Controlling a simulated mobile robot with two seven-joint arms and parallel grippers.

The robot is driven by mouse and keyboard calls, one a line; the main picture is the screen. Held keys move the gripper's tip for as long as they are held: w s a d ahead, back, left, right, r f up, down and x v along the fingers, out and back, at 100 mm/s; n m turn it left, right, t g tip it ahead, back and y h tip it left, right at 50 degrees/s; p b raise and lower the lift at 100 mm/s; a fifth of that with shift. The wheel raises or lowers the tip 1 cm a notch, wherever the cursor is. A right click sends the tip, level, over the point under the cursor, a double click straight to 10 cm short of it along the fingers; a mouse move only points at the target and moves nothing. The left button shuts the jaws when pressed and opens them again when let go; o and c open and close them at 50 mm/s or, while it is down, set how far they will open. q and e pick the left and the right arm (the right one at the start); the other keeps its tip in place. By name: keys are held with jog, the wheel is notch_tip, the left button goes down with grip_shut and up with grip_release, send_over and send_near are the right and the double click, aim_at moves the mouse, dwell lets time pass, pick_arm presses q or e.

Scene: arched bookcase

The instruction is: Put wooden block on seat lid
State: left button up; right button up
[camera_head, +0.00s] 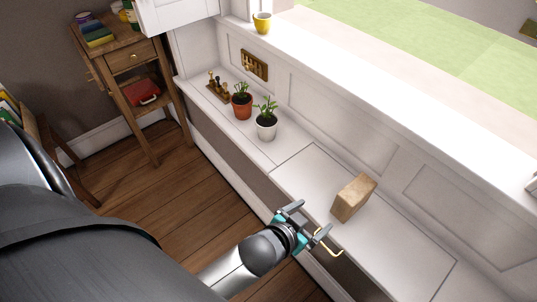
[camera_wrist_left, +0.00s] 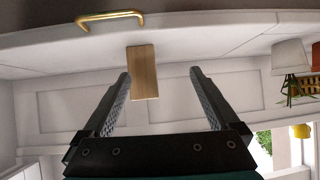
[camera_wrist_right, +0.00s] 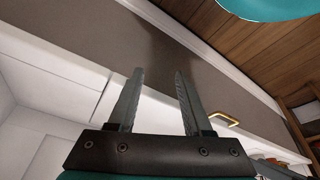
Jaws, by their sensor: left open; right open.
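The wooden block (camera_head: 354,197) stands on the white seat lid (camera_head: 311,170), a panel set into the window bench in the head view. My left gripper (camera_head: 308,220) is open and empty, at the bench's front edge, to the left of the block and apart from it. In the left wrist view the block (camera_wrist_left: 142,72) shows beyond the open fingers (camera_wrist_left: 165,85), between them. My right gripper (camera_wrist_right: 156,80) is open and empty in the right wrist view, facing a grey-brown bench front; it cannot be made out in the head view.
A brass handle (camera_head: 329,248) sticks out from the bench front beside my left gripper. Two potted plants (camera_head: 266,120) and a rack with small pieces (camera_head: 218,87) stand on the bench's far end. A yellow cup (camera_head: 262,22) is on the sill. A wooden side table (camera_head: 120,55) stands at far left.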

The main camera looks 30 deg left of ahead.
pick_arm(q)
jog(key=s+a+f+g+y, duration=0.1)
jog(key=s+a+f+g, duration=0.1)
jog(key=s, duration=0.3)
jog(key=s+a+f+g+y, duration=0.1)
jog(key=s+a+f+g, duration=0.2)
jog(key=s+a+g, duration=0.1)
jog(key=shift+s+a+n+g, duration=0.25)
jog(key=shift+s+g, duration=0.45)
jog(key=shift+s, duration=0.45)
jog(key=shift+d, duration=0.1)
